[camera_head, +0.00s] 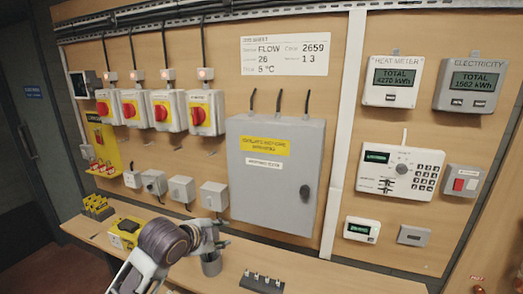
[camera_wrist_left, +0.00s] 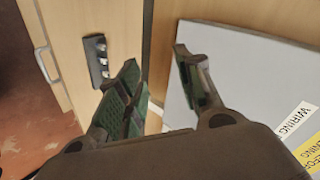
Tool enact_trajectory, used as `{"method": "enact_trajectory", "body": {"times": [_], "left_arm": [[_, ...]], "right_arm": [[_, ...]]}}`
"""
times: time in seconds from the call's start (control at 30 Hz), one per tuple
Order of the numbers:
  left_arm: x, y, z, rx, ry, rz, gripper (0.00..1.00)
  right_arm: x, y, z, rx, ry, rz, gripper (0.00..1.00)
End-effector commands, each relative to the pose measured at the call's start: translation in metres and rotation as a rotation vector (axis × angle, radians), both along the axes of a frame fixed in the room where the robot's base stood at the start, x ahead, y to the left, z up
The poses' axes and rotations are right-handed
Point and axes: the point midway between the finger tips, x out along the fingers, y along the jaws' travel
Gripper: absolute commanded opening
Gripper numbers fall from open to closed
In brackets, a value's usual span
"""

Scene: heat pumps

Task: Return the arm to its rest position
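My left arm reaches in from the bottom of the head view, over the wooden bench (camera_head: 330,277). Its gripper (camera_head: 221,234) is in front of the lower left corner of the grey cabinet (camera_head: 275,170). In the left wrist view the gripper (camera_wrist_left: 157,85) has its two green-padded fingers spread apart, with nothing between them. The cabinet door (camera_wrist_left: 240,75) and wood show beyond the fingers. My right gripper is in neither view.
Red rotary switches (camera_head: 160,111) line the wall.

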Motion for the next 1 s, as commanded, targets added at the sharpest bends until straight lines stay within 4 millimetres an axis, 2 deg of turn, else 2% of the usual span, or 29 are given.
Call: {"method": "enact_trajectory", "body": {"times": [0.03,0.4,1.0], "left_arm": [[-0.006,0.001,-0.011,-0.023,0.028,0.023,0.36],[-0.047,0.016,-0.074,-0.175,0.203,0.227,0.36],[-0.133,0.049,-0.165,-0.369,0.470,0.623,0.36]], "right_arm": [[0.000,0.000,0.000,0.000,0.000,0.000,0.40],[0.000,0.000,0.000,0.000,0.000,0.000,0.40],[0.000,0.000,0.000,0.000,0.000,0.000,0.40]]}}
